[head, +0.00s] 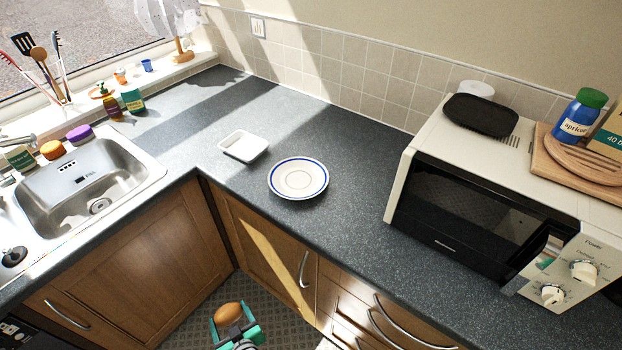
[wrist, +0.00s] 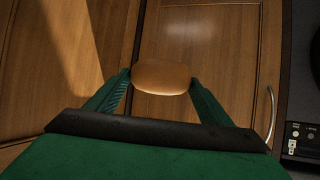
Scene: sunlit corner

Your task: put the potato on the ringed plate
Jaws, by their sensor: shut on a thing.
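The potato (head: 228,313) is brown and oval. My gripper (head: 234,322) is shut on it, in front of the cabinets and below the counter top in the head view. In the wrist view the potato (wrist: 161,78) sits between the two green fingers (wrist: 160,88), with cabinet doors behind it. The ringed plate (head: 298,178) is white with a blue ring near its rim. It lies empty on the dark counter near the inner corner, above and to the right of my gripper in the head view.
A white square dish (head: 243,146) stands left of the plate. A microwave (head: 500,190) stands to the right, and a steel sink (head: 85,190) is at the left. The counter's front edge and cabinet handles (head: 303,270) lie near my gripper.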

